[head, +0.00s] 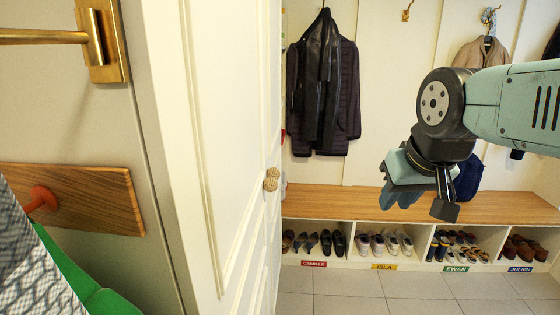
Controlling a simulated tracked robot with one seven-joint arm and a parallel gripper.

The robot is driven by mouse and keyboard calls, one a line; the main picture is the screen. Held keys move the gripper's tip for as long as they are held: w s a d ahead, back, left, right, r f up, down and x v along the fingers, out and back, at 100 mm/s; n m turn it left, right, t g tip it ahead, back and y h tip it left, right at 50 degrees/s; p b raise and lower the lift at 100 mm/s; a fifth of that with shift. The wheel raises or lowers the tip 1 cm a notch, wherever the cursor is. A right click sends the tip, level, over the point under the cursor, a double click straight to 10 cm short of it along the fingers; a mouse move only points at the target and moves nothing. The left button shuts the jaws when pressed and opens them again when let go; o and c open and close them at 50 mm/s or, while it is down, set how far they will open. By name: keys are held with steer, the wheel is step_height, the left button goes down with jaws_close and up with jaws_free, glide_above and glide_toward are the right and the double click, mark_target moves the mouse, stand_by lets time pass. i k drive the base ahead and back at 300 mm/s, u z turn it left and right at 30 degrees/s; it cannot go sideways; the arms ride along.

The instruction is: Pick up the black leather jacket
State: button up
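The black leather jacket (319,85) hangs from a wall hook at the middle back of the head view. It overlaps a dark quilted coat (345,90) hanging at the same spot. My gripper (425,200) is in front of the bench, to the right of the jacket and lower than it, pointing downward. It is well apart from the jacket. Nothing can be seen held in it, but the angle does not show clearly whether its fingers are apart.
A white panelled door (225,130) with round knobs stands close at left. A wooden bench (370,203) runs under the coats, with several shoe cubbies below. A tan jacket (482,52) hangs at right, and a dark blue bag (468,178) sits behind my arm. The tiled floor (345,302) is clear.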

mark_target(317, 94)
steer(key=z, duration=0.2)
steer(key=i, duration=1)
steer(key=z, duration=0.25)
steer(key=i, duration=2.15)
steer(key=u, duration=0.15)
